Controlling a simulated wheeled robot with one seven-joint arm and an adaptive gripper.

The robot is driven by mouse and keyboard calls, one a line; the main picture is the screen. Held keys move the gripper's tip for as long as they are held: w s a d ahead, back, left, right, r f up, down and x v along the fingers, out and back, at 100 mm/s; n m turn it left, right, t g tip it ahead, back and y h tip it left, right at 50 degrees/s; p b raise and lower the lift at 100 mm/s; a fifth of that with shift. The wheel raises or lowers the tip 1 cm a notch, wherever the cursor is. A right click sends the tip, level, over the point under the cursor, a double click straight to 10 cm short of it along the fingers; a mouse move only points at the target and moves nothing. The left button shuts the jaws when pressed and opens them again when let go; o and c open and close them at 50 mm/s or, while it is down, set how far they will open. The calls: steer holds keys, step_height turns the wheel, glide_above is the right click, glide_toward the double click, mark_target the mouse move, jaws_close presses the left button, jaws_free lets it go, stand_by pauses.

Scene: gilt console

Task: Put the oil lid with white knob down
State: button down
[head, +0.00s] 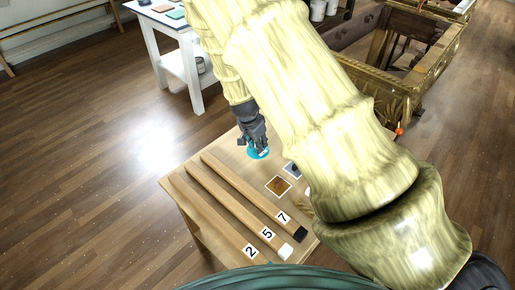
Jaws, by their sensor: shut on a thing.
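The oil lid (254,154) is a small teal disc with a bit of white at its middle, at the far end of the small wooden table (186,187). My gripper (260,147) is dark, points down over the lid and is shut on it at the white knob. The fingers hide most of the knob. I cannot tell whether the lid touches the table top or hangs just above it.
Long wooden bars labelled 2 (250,251), 5 (267,234) and 7 (284,217) lie along the table. A brown picture tile (278,187) and a grey one (292,170) lie nearer the right. My arm covers the table's right side. A white table (197,77) stands behind left.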

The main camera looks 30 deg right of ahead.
mark_target(252, 154)
steer(key=shift+f+p, duration=0.35)
steer(key=shift+f, duration=1.4)
steer(key=shift+f, duration=0.15)
steer(key=c, duration=1.3)
jaws_free()
steer(key=shift+o, duration=0.2)
steer(key=b+v, duration=0.1)
steer(key=v, duration=1.1)
steer(key=shift+r, duration=0.2)
